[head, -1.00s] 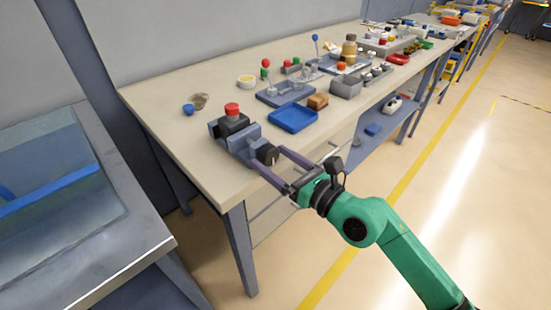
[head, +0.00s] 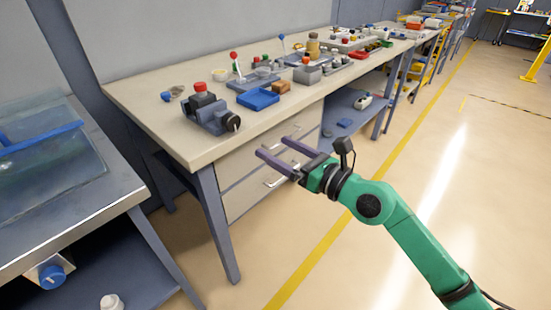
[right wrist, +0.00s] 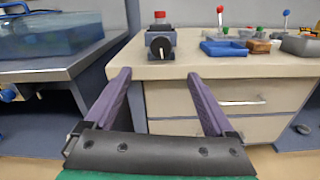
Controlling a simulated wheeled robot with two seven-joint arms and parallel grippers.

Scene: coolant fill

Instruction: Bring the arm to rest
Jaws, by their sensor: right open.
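My right arm is green and comes in from the lower right of the head view. Its gripper (head: 274,152) has two purple fingers, spread apart with nothing between them. It hangs in the air in front of the workbench drawers, clear of the bench edge. In the right wrist view the open fingers (right wrist: 156,86) point toward the bench front. A grey machine block with a red cap (head: 208,108) stands on the bench near its front left corner, apart from the gripper. It also shows in the right wrist view (right wrist: 160,40). My left gripper is not in view.
The workbench (head: 150,112) holds a blue tray (head: 258,99), a brown block (head: 281,87) and several small parts. A metal table with a water tank (head: 45,150) stands at the left. The floor (head: 450,190) to the right is open, with a yellow line.

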